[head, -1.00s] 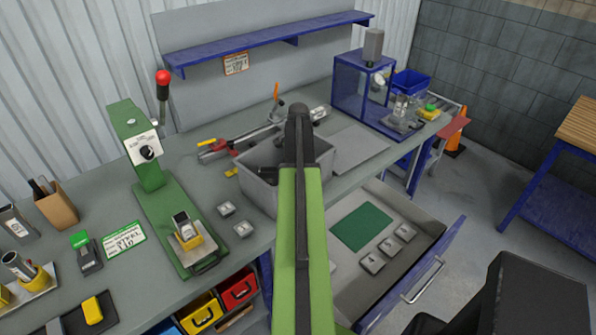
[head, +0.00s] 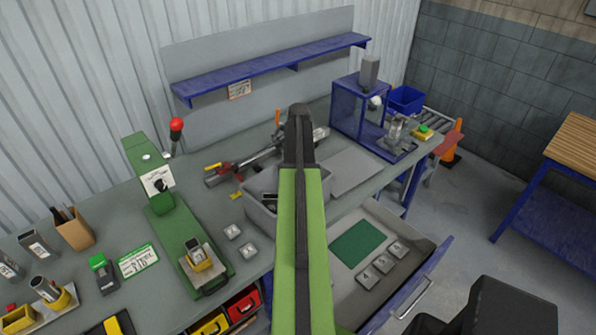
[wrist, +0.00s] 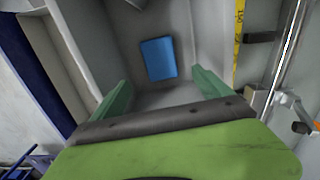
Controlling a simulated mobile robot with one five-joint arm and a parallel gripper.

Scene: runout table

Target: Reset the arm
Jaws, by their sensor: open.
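My arm (head: 300,210), green with a dark end, reaches up the middle of the head view, over the bench and across the grey bin (head: 262,215). It hides part of the bin, and my fingertips do not show there. In the wrist view my gripper (wrist: 160,88) has its two green fingers wide apart with nothing between them. Beyond the fingers, a blue rectangular piece (wrist: 158,58) lies on a grey surface between grey walls. I cannot tell whether these walls belong to the bin.
A green lever press (head: 180,230) stands left of the bin, with small grey blocks (head: 240,242) beside it. An open drawer (head: 420,260) with a green mat (head: 358,243) juts out at right. A blue-framed enclosure (head: 350,112) stands at the back. A yellow scale (wrist: 238,45) lies right of my gripper.

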